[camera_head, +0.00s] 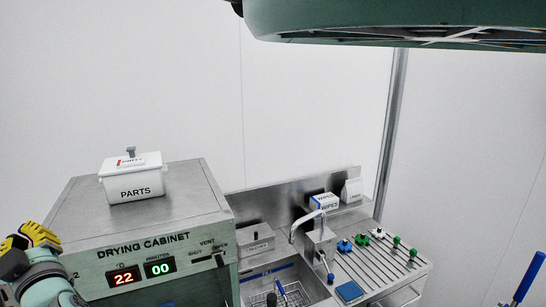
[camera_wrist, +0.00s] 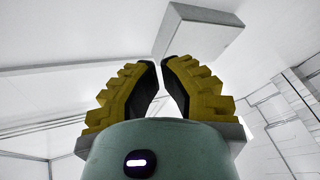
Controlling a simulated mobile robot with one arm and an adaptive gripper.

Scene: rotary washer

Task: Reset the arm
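My gripper (camera_head: 27,238) is at the lower left of the head view, in front of the left end of the drying cabinet. Its yellow stepped fingers with dark pads stand up from a pale green wrist. In the wrist view my gripper (camera_wrist: 160,63) points at the upper walls and ceiling. Its fingertips lean close together with a narrow gap and nothing visible between them. Whether this is fully shut is unclear. Most of my arm is outside the head view.
A white PARTS box (camera_head: 135,182) stands on the drying cabinet (camera_head: 185,195), whose displays read 22 and 00. To its right are a sink with a tap (camera_head: 301,222) and a ribbed rack (camera_head: 385,262) with blue and green parts. A WIPES box (camera_head: 324,202) sits on the shelf behind.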

